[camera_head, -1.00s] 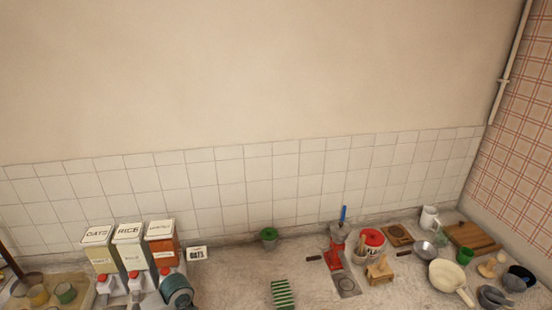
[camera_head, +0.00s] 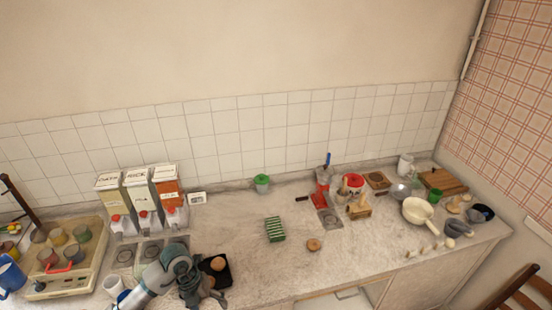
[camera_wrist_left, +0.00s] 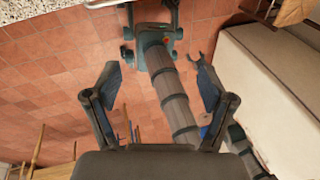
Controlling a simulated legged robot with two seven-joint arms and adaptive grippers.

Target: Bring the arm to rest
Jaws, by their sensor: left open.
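My left arm (camera_head: 158,276) shows at the lower left of the head view, in front of the dispensers and over the near part of the counter. Its gripper (camera_head: 207,297) is low in that view, beside a dark square plate with a round brown thing. In the left wrist view the gripper (camera_wrist_left: 158,76) has its two fingers spread wide, with nothing held between them. That view looks down past the fingers to the red tiled floor (camera_wrist_left: 55,75) and teal and grey parts of my own body. I do not make out my right gripper.
Three dispensers (camera_head: 142,200) stand against the wall behind the arm. A beige tray with cups (camera_head: 79,234) is at the left. A green striped block (camera_head: 275,229) lies mid-counter. Pans and utensils crowd the right. A wooden chair (camera_head: 515,292) is at the lower right.

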